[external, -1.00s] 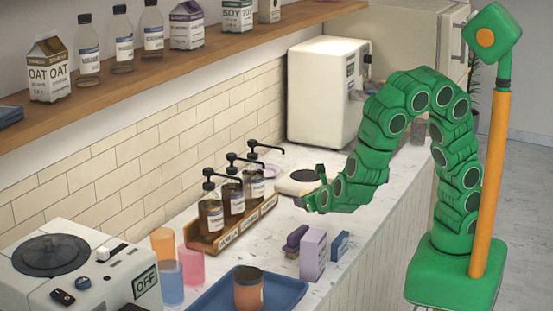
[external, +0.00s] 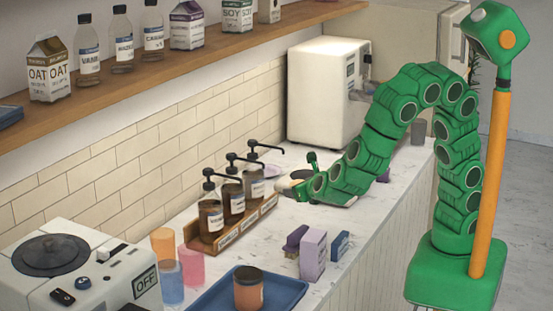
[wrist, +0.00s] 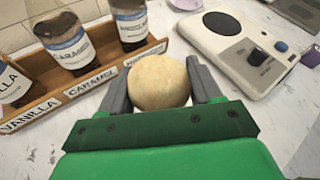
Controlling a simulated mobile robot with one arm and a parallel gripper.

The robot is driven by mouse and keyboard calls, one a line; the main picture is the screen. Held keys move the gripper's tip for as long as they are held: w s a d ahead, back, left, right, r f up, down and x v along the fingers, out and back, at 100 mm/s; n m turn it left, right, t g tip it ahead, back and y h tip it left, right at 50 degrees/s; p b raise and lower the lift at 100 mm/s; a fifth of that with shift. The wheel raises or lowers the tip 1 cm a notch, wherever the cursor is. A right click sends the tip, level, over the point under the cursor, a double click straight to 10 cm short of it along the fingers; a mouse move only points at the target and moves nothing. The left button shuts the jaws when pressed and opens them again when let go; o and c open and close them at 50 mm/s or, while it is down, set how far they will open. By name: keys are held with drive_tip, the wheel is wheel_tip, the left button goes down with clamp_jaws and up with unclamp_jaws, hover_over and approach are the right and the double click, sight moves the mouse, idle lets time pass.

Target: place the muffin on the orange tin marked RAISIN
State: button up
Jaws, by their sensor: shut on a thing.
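The muffin (wrist: 160,82) is a round, pale tan thing in the wrist view. It sits between the two grey fingers of my gripper (wrist: 160,88), which is shut on it. In the external view my gripper (external: 298,190) is over the counter, right of the pump bottles; the muffin cannot be made out there. An orange tin with a dark lid (external: 248,292) stands upright on a blue tray (external: 292,288) at the front, well away from my gripper. Its marking is not readable.
A wooden rack (external: 232,232) holds pump bottles and also shows left of the muffin in the wrist view (wrist: 85,88). A white scale-like device (wrist: 240,50) lies to the right there. Purple and blue boxes (external: 313,255) and coloured cups (external: 190,266) stand near the tray.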

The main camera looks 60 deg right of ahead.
drive_tip(key=w+a+r+n+t+y, duration=0.1)
drive_tip(key=a+r+y, duration=0.1)
drive_tip(key=a, duration=0.9)
wheel_tip(320, 180, up, 6)
drive_tip(key=n+t+y, duration=0.2)
drive_tip(key=n+y, duration=0.3)
hover_over(247, 272)
drive_tip(key=shift+f, duration=3.9)
drive_tip(key=shift+f, duration=0.1)
drive_tip(key=o, duration=1.1)
drive_tip(key=shift+c, duration=0.2)
drive_tip(key=shift+a, duration=0.1)
drive_tip(key=v, duration=1.2)
drive_tip(key=shift+r, duration=0.3)
